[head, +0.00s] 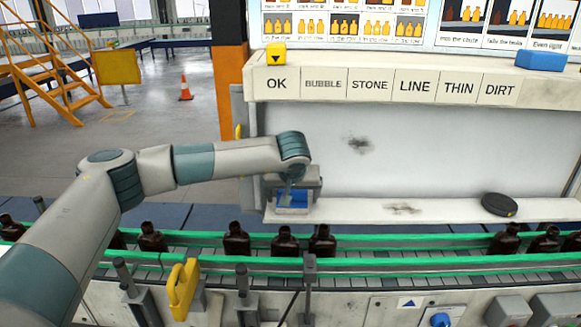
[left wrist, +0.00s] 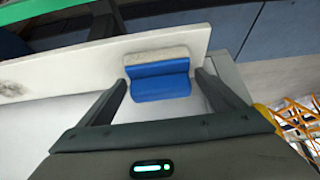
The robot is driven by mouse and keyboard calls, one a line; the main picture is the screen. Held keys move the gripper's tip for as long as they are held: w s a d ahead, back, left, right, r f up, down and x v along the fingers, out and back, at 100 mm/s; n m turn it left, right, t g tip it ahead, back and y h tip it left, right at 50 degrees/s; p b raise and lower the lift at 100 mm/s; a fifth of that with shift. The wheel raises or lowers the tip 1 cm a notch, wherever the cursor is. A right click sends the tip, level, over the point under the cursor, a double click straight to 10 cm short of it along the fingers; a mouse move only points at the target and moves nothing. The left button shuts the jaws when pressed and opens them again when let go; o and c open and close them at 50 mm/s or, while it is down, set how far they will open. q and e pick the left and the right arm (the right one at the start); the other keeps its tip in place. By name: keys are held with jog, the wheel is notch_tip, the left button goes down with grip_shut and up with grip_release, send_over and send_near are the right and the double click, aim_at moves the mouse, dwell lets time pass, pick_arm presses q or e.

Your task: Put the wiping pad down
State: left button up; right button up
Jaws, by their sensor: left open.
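The wiping pad (head: 292,199) is blue with a pale edge. It is at the left end of the white ledge (head: 350,211) below the white panel. In the left wrist view the pad (left wrist: 160,82) lies between my two fingers, its pale edge against the ledge (left wrist: 60,72). My left gripper (head: 293,190) is open around the pad, with a small gap beside the right finger. The gripper (left wrist: 163,84) hides part of the pad in the head view. My right gripper is not in view.
Dark smudges mark the panel (head: 358,145) and the ledge. Several amber bottles (head: 237,240) stand on the conveyor between green rails (head: 400,238) in front. A yellow handle-like part (head: 183,289) stands at the front edge.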

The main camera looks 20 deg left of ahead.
aim_at(291, 192)
pick_arm(q)
jog(key=shift+r+p, duration=0.25)
jog(key=shift+p, duration=0.05)
jog(key=b+v, duration=0.4)
jog(key=shift+s+a+r+b, duration=0.1)
jog(key=shift+s+r+b, duration=0.1)
jog(key=shift+s+b, duration=0.15)
pick_arm(e)
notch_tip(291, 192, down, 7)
jog(key=b, duration=0.3)
pick_arm(q)
jog(key=b+v, duration=0.1)
jog(key=v, duration=1.1)
jog(key=shift+r, duration=0.35)
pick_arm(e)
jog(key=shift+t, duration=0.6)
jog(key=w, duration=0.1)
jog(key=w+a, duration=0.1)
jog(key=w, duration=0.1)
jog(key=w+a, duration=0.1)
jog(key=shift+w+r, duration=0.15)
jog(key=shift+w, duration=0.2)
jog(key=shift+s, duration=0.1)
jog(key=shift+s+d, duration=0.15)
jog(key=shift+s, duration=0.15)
